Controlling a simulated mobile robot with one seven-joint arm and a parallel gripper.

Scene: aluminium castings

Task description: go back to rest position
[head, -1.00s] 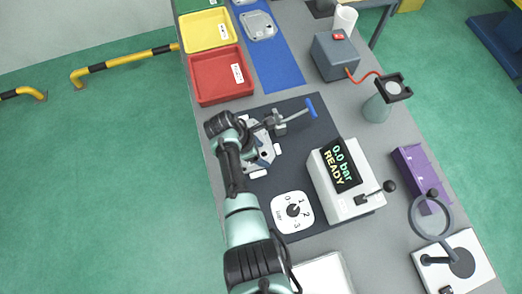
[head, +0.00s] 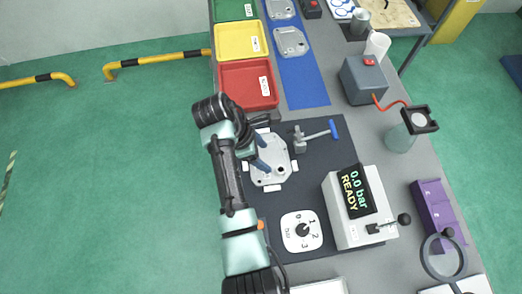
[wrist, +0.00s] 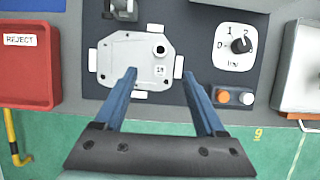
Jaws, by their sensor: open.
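My gripper (wrist: 162,103) is open, its two blue fingers apart and nothing between them in the wrist view. In the head view my gripper (head: 257,154) hangs over the near left part of the dark mat, above a grey casting. The casting (wrist: 133,62) lies flat between white locating blocks and has a dark round hole near one corner; it also shows in the head view (head: 270,170), partly hidden by my gripper. A toggle clamp with a blue handle (head: 333,130) stands beside the casting, its lever swung away from it.
A dial (head: 302,231) and a pressure unit reading "0.0 bar READY" (head: 345,218) stand right of the casting. Red (head: 227,94), yellow (head: 220,41) and green trays line the far left edge. A blue strip (head: 305,92) carries other castings. Open floor lies left of the bench.

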